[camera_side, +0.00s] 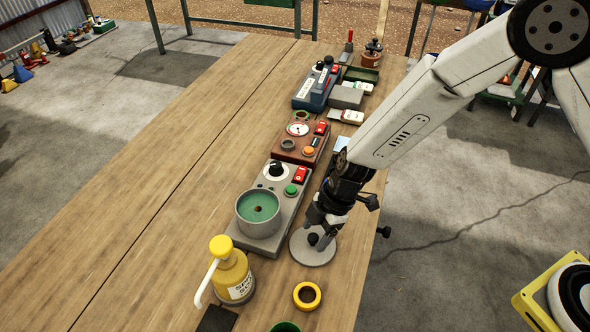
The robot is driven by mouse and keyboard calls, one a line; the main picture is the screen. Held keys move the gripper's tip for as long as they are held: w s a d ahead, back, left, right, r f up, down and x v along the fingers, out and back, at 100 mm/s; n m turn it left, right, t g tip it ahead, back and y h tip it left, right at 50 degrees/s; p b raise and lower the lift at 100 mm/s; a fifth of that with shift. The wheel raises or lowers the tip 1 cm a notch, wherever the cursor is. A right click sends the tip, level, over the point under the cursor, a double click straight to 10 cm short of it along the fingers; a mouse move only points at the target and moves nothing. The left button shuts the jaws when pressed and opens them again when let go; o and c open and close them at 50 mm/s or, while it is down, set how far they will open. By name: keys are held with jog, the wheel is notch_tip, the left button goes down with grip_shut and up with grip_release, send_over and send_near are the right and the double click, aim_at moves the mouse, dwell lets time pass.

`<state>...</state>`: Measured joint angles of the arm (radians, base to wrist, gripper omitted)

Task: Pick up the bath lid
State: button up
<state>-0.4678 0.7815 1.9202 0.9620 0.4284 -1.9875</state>
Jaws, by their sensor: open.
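The bath lid, a flat grey disc (312,254) with a dark knob at its middle, lies on the wooden table right of the grey bath unit. My gripper (318,238) points down right at the lid's knob, with its jaws open. Whether the fingers straddle or touch the knob I cannot tell at this size. The bath (259,226) is a round grey pot with green inside and a small brown spot. It stands uncovered on a grey base (296,205) with a black dial, a red switch and a green button.
A yellow pump bottle (231,272) stands left of the lid, a yellow ring (307,296) in front of it. A brown-red unit (300,141) and a blue unit (316,88) stand farther back. The table's left side (150,200) is clear.

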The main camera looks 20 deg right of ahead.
jog(key=shift+a+f, duration=0.15)
jog(key=shift+f, duration=0.25)
grip_shut()
